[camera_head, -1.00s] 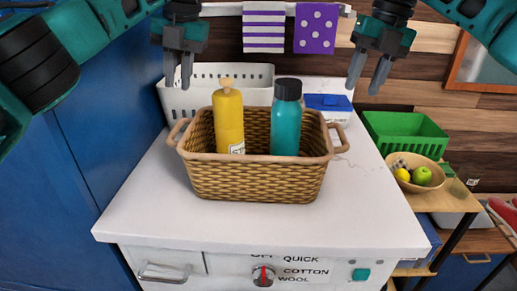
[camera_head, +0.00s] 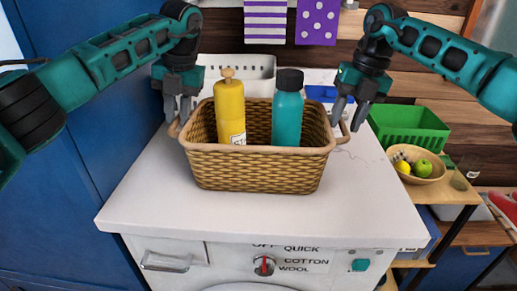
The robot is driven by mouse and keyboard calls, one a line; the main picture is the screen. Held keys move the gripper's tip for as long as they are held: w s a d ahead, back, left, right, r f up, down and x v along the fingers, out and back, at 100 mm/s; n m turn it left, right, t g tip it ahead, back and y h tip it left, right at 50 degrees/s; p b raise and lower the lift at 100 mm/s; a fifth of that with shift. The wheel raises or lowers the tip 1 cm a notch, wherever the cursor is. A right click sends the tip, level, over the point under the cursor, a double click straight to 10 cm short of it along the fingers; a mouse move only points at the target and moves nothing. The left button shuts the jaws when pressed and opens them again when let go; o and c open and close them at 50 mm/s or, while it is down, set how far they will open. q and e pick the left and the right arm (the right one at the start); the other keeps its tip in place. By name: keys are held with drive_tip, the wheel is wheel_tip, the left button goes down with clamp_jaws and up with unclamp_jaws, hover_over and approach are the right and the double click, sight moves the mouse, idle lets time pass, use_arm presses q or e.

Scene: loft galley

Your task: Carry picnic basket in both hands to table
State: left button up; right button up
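The woven picnic basket (camera_head: 256,169) stands on the white top of the washing machine (camera_head: 150,205), with a handle at each end. Inside it stand a yellow bottle (camera_head: 230,112) and a teal bottle with a dark cap (camera_head: 287,115). My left gripper (camera_head: 177,118) points down at the basket's left handle (camera_head: 174,130), its fingers apart around or beside it. My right gripper (camera_head: 347,124) points down at the right handle (camera_head: 343,134), its fingers apart. I cannot tell whether either touches a handle. The destination table cannot be identified.
A white perforated bin (camera_head: 238,66) and a blue-and-white box (camera_head: 322,93) are behind the basket. To the right, a wooden shelf holds a green crate (camera_head: 408,130) and a fruit bowl (camera_head: 425,179). The washer top in front of the basket is clear.

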use_arm(q)
drive_tip(key=shift+a+f, duration=0.25)
drive_tip(key=shift+f, duration=0.95)
use_arm(e)
drive_tip(key=shift+a+f, duration=0.25)
drive_tip(key=shift+f, duration=0.95)
use_arm(q)
clamp_jaws()
use_arm(e)
drive_tip(key=c, duration=0.5)
clamp_jaws()
use_arm(q)
drive_tip(key=shift+r, duration=0.15)
use_arm(e)
drive_tip(key=shift+r, duration=0.15)
